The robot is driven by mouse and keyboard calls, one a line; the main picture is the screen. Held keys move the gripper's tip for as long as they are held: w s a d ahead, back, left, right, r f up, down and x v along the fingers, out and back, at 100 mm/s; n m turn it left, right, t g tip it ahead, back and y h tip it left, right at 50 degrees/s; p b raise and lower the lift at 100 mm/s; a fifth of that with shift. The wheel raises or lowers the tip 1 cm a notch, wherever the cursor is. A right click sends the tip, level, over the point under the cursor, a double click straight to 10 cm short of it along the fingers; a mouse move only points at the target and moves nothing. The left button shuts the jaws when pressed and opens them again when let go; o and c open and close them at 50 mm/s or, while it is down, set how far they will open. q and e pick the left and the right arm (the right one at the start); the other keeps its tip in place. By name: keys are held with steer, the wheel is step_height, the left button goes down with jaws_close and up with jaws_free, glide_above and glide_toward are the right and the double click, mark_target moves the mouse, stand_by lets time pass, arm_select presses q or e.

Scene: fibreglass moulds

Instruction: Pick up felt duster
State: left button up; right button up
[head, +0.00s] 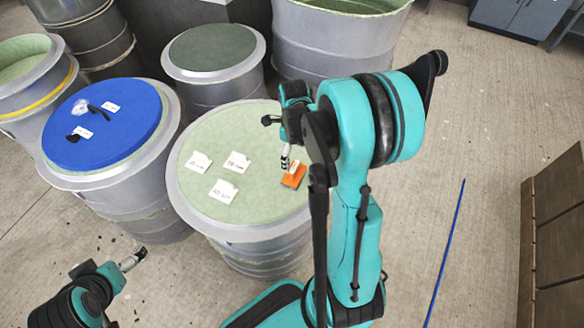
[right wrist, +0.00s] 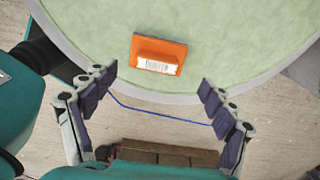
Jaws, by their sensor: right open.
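The felt duster is an orange block (head: 293,175) with a white label, lying on the right part of the pale green round mould top (head: 215,215). In the right wrist view the duster (right wrist: 160,54) lies ahead of the fingertips, between their lines. My right gripper (head: 279,141) is open and empty above the mould top, close to the duster. Its two fingers stand wide apart in the right wrist view (right wrist: 157,88). My left gripper (head: 124,290) is at the lower left above the floor, its fingers apart and nothing seen between them.
Several white cards (head: 222,191) lie left of the duster. A blue-topped mould (head: 105,140) with cards and small dark items stands to the left. More drums (head: 213,55) stand behind. A brown cabinet (head: 560,235) is at the right, and a blue strip (head: 445,250) lies on clear floor.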

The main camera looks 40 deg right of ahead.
mark_target(294, 167)
steer(key=shift+a+f+b, duration=0.25)
steer(key=shift+f+b, duration=0.15)
steer(key=shift+f, duration=0.7)
steer(key=f, duration=0.1)
steer(key=f+b, duration=0.1)
steer(key=f, duration=0.1)
steer(key=f+b, duration=0.1)
steer(key=shift+s+d+f, duration=0.2)
steer(key=shift+s+d, duration=0.05)
steer(key=shift+s, duration=0.1)
steer(key=shift+f+b, duration=0.35)
steer(key=shift+r, duration=0.1)
steer(key=shift+c, duration=1.1)
steer(key=c, duration=1.1)
